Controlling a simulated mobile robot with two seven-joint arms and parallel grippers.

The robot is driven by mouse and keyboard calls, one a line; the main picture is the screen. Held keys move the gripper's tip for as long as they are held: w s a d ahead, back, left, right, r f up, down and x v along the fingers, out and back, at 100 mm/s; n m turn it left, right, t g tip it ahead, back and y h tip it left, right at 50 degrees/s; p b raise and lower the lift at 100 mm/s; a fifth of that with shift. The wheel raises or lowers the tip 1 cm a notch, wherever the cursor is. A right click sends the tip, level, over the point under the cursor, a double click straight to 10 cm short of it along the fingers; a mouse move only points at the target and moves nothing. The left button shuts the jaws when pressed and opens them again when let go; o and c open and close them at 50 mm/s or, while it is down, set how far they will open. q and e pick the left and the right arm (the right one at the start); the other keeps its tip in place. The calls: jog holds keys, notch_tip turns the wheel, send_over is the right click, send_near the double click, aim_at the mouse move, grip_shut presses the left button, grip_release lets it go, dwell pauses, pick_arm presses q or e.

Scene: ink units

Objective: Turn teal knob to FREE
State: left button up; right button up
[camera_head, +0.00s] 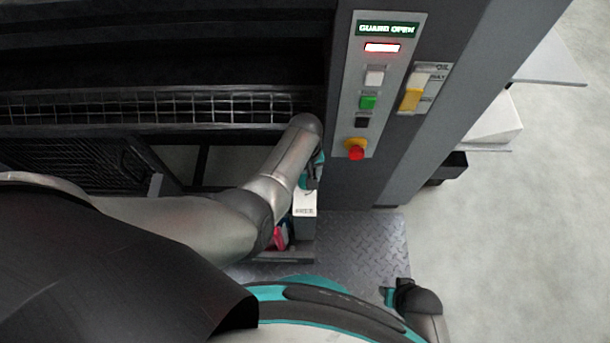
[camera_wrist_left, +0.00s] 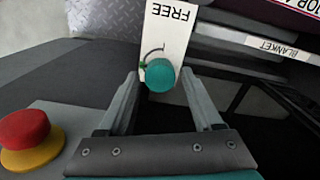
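The teal knob (camera_wrist_left: 160,76) sits on a white plate (camera_wrist_left: 168,32) marked FREE, upside down in the left wrist view. A thin arc is printed beside the knob, with a small green mark at its left edge. My left gripper (camera_wrist_left: 159,73) is open, with one finger on each side of the knob; I cannot tell whether they touch it. In the head view my left gripper (camera_head: 313,172) hangs over the white plate (camera_head: 304,204), and the knob is hidden there. My right gripper (camera_head: 391,297) is at the lower right; its fingers cannot be made out.
A control panel (camera_head: 383,60) reading GUARD OPEN stands right of my left arm. Its red emergency button (camera_head: 356,153) on a yellow base also shows close by in the left wrist view (camera_wrist_left: 24,130). Open floor (camera_head: 540,220) lies right.

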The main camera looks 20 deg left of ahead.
pick_arm(q)
grip_shut()
dwell(0.3)
